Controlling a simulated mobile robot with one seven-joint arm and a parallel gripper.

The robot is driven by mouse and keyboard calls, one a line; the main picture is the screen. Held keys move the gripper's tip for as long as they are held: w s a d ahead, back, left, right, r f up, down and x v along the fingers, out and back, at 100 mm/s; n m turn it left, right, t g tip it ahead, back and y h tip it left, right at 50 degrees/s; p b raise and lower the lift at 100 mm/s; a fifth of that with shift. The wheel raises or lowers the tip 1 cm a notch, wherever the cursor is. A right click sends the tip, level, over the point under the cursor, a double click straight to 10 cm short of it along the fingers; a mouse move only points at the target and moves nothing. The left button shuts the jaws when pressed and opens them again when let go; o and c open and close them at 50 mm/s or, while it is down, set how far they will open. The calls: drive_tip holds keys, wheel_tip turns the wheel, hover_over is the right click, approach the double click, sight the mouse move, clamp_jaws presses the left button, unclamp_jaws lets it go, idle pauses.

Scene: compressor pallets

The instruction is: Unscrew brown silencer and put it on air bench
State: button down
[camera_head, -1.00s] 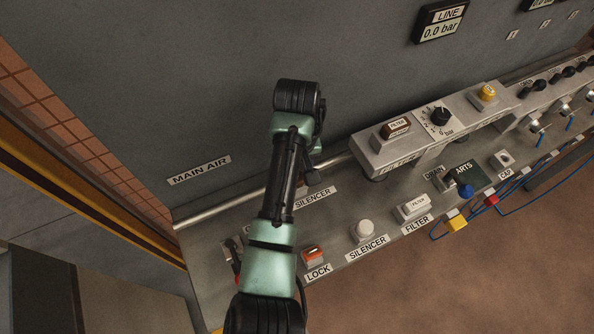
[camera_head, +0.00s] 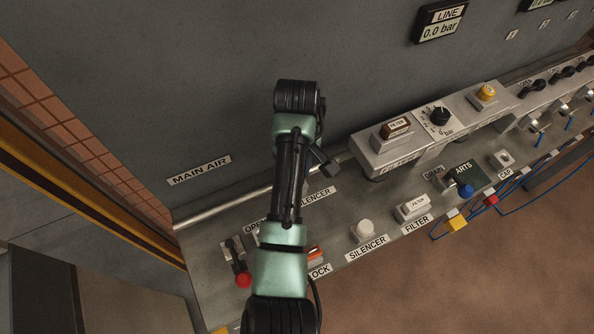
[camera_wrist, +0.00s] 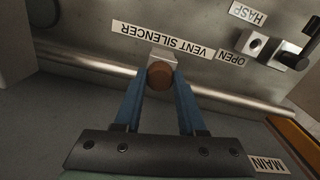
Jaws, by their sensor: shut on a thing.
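The brown silencer (camera_wrist: 160,76) shows end-on in the wrist view, in front of a small pale metal block beside the VENT SILENCER label. My gripper (camera_wrist: 160,80) is shut on it, one blue finger on each side. I cannot tell whether its thread is still in the block. In the head view my arm hides the silencer. The air bench (camera_head: 338,222) is the grey shelf along the wall. A white silencer (camera_head: 364,230) stands on it behind a SILENCER label.
A red-knobbed lever (camera_head: 243,280) and an orange lock (camera_head: 314,253) are close to my arm. A white filter (camera_head: 414,206) stands right of the white silencer. A metal pipe (camera_wrist: 85,62) runs just beside my fingers. A raised filter unit (camera_head: 378,155) stands behind.

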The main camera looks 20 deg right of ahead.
drive_tip(key=shift+s+f+n, duration=0.15)
drive_tip(key=shift+n, duration=0.45)
drive_tip(key=shift+s+f+n, duration=0.1)
drive_tip(key=shift+f+n, duration=0.05)
drive_tip(key=shift+n, duration=0.45)
drive_tip(key=c, duration=0.8)
unclamp_jaws()
drive_tip(key=o, duration=0.4)
drive_tip(key=shift+w, duration=0.2)
drive_tip(key=shift+r, duration=0.15)
drive_tip(key=m, duration=0.3)
drive_tip(key=shift+m, duration=0.3)
drive_tip(key=m, duration=0.2)
drive_tip(key=shift+w+m, duration=0.1)
drive_tip(key=shift+m, duration=0.8)
